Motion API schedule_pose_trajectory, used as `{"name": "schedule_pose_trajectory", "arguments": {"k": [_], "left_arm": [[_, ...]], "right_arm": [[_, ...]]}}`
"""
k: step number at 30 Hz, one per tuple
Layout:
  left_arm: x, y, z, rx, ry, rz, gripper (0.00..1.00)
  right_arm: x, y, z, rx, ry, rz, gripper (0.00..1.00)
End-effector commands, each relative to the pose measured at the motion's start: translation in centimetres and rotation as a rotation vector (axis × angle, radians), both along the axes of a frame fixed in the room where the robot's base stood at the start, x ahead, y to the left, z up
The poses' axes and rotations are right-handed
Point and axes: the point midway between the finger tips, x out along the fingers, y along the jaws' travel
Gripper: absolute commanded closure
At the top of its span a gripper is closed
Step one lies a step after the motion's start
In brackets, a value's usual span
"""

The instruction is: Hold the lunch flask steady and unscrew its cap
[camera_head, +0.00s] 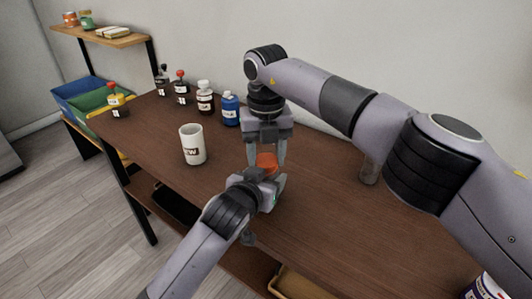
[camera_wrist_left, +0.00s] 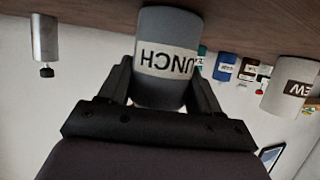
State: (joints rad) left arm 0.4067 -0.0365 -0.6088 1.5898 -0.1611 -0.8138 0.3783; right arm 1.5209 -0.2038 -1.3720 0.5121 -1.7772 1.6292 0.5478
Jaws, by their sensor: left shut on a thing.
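The lunch flask (camera_wrist_left: 165,58), a grey cylinder with a white "LUNCH" label, appears upside down in the left wrist view. My left gripper (camera_wrist_left: 160,88) is shut on it, one finger on each side. In the head view, the left gripper (camera_head: 264,188) comes in low around the flask, whose body is mostly hidden. The orange cap (camera_head: 266,160) shows on top. My right gripper (camera_head: 267,163) points straight down from above, its fingers open on either side of the cap. Whether they touch it is hard to see. The cap is hidden in the left wrist view.
A white mug (camera_head: 193,146) stands left of the grippers. A blue bottle (camera_head: 230,110), a dark bottle with a white cap (camera_head: 205,98) and other bottles stand along the back. A grey cylinder (camera_head: 369,171) stands to the right, near my right arm. The brown tabletop (camera_head: 325,200) is clear around the grippers.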

Motion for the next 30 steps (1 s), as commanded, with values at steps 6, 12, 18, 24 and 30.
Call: {"name": "schedule_pose_trajectory", "arguments": {"k": [6, 12, 18, 24, 30], "left_arm": [[0.01, 0.04, -0.03, 0.001, 0.001, 0.001, 1.00], [0.01, 0.04, -0.04, 0.001, 0.001, 0.001, 1.00], [0.01, 0.04, -0.04, 0.001, 0.001, 0.001, 1.00], [0.01, 0.05, -0.04, 0.001, 0.001, 0.001, 1.00], [0.01, 0.05, -0.04, 0.001, 0.001, 0.001, 1.00]], "right_arm": [[0.02, -0.03, 0.04, -0.001, 0.000, 0.092, 0.84], [0.00, -0.03, 0.05, -0.001, 0.000, 0.236, 0.84], [0.00, -0.03, 0.05, 0.000, 0.000, 0.247, 0.84], [0.01, -0.03, 0.05, 0.000, 0.000, 0.245, 0.22], [0.01, -0.02, 0.05, 0.000, 0.000, 0.245, 0.22]]}}
